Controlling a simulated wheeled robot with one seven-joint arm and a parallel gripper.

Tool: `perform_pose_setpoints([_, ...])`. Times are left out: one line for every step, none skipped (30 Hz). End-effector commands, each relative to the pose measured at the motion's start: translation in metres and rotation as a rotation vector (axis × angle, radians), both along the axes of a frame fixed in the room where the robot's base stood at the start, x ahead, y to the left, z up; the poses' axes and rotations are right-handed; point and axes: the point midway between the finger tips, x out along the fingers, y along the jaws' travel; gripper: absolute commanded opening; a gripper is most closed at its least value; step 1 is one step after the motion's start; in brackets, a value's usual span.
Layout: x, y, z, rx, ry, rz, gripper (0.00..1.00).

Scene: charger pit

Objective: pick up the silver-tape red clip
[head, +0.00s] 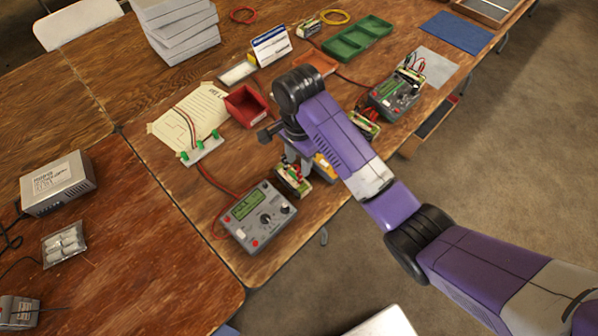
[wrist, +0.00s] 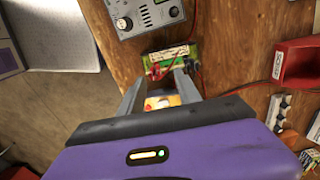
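A green and yellow battery pack (wrist: 172,54) lies on the wooden table just beyond my fingertips. I cannot make out silver tape on either. The pack also shows in the head view (head: 293,181), partly covered by my gripper. My gripper (wrist: 160,78) points down over the table with its fingers apart, nothing visibly held. It also shows in the head view (head: 296,160). A yellow-orange item (wrist: 161,102) lies below, between the fingers.
A grey meter (head: 260,216) with red leads sits beside the pack. A red bin (head: 246,106), a green tray (head: 358,40) and a second grey meter (head: 394,96) stand farther back. The table edge and bare floor lie close on the right.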

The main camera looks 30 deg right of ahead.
Motion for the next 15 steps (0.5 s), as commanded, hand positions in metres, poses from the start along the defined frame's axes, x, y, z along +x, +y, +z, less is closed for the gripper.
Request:
perform_pose_setpoints([-0.002,0.000,-0.004,0.000,0.003,-0.001,0.40])
perform_pose_setpoints([-0.003,0.000,-0.008,0.000,0.004,-0.001,0.40])
perform_pose_setpoints([-0.005,0.000,-0.013,0.001,0.004,-0.001,0.40])
perform_pose_setpoints([-0.006,0.000,-0.017,0.001,0.005,-0.001,0.40])
perform_pose_setpoints([-0.007,0.000,-0.021,0.000,0.003,-0.001,0.40])
perform_pose_setpoints([-0.009,0.000,-0.027,0.000,0.004,-0.001,0.40])
perform_pose_setpoints([-0.009,0.000,-0.032,0.000,0.003,-0.001,0.40])
perform_pose_setpoints([-0.009,0.001,-0.036,0.000,0.003,0.000,0.40])
perform_pose_setpoints([-0.008,0.001,-0.041,0.000,0.002,0.000,0.40])
perform_pose_setpoints([-0.008,0.001,-0.044,0.000,0.002,0.000,0.40])
perform_pose_setpoints([-0.008,0.001,-0.046,0.000,0.002,0.000,0.40])
perform_pose_setpoints([-0.008,0.001,-0.048,0.001,0.001,0.001,0.40])
perform_pose_setpoints([-0.008,0.001,-0.050,0.000,0.000,0.002,0.40])
perform_pose_setpoints([-0.008,0.002,-0.050,0.000,-0.001,0.002,0.40])
perform_pose_setpoints([-0.008,0.002,-0.051,0.000,-0.001,0.002,0.40])
